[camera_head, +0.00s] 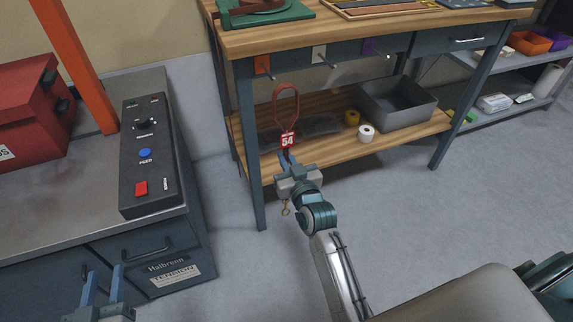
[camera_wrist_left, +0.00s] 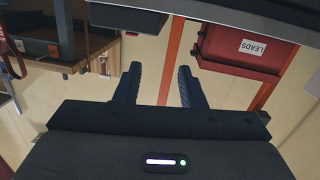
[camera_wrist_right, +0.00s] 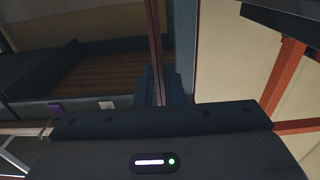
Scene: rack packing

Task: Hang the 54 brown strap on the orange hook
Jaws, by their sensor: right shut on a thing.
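The reddish-brown strap (camera_head: 287,101) with a red and white 54 tag (camera_head: 288,141) stands up as a loop above my right gripper (camera_head: 286,160). The gripper is shut on it, and a brass clip (camera_head: 285,208) hangs below. The strap (camera_wrist_right: 154,45) also shows in the right wrist view. The orange hook (camera_head: 262,65) is on the workbench front at its left end, up and left of the loop in the head view. The loop is apart from it. My left gripper (camera_head: 102,286) is open and empty, low at the left; its fingers (camera_wrist_left: 157,86) stand apart in the left wrist view.
White (camera_head: 319,53) and purple (camera_head: 371,46) hooks sit to the right of the orange one. The lower shelf holds a grey bin (camera_head: 398,101) and tape rolls (camera_head: 366,133). A control box (camera_head: 150,160) stands on the left cabinet. The floor (camera_head: 400,220) at right is clear.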

